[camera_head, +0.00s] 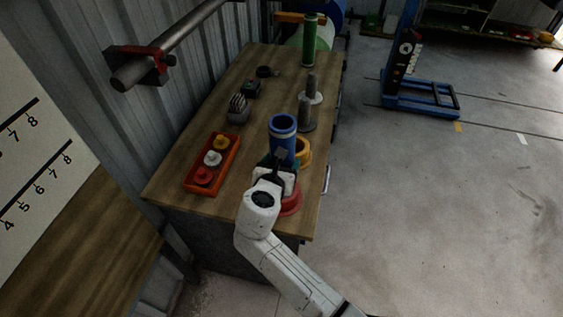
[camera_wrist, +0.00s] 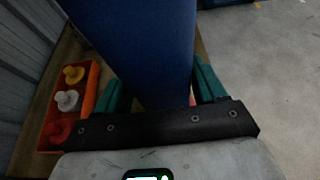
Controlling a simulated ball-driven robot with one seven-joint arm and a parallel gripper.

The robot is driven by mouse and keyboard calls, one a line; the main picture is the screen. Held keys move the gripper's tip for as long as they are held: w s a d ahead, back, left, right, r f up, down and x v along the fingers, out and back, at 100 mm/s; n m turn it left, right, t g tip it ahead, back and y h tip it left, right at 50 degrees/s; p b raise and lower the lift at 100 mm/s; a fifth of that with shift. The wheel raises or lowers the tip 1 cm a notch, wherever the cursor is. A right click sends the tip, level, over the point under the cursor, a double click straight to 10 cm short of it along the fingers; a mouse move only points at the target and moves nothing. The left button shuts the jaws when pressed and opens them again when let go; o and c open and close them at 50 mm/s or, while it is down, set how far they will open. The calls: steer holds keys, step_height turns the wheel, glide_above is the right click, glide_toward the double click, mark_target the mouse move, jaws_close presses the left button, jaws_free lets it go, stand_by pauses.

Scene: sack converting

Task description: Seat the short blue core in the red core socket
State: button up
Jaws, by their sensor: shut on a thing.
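My gripper (camera_head: 277,161) is shut on the blue core, and in the wrist view the core (camera_wrist: 150,45) fills the space between the teal fingers. The red core socket (camera_head: 291,200) is a red round piece near the table's front right edge, partly hidden behind my gripper and arm. A little red shows past the core in the wrist view. The core's lower end is hidden, so I cannot tell whether it touches the socket.
A yellow socket (camera_head: 304,151) stands just behind the core. An orange tray (camera_head: 190,184) with yellow, white and red plugs lies to the left. Grey posts (camera_head: 306,114) and a tall green core (camera_head: 309,42) stand farther back on the wooden table (camera_head: 240,170).

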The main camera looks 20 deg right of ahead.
steer(key=shift+f+b, duration=1.15)
steer(key=shift+f, duration=0.8)
steer(key=o, duration=1.6)
steer(key=shift+c, duration=0.2)
steer(key=shift+f, duration=0.1)
steer(key=v, duration=1)
steer(key=shift+s+a, duration=0.25)
steer(key=shift+s, duration=0.05)
steer(key=s+d+f+m+g+y, duration=0.1)
steer(key=s+d+f+m+g, duration=0.3)
steer(key=s+d+f+m, duration=0.4)
steer(key=s+d+f+m+g+y, duration=0.1)
steer(key=s+d+m+g+y, duration=0.2)
steer(key=s+m, duration=0.7)
steer(key=s+d+f+m+g+y, duration=0.2)
steer(key=s+d+m+y, duration=0.1)
steer(key=s+m, duration=0.8)
steer(key=shift+s+m+g+y+b, duration=0.3)
steer(key=shift+s+g, duration=0.1)
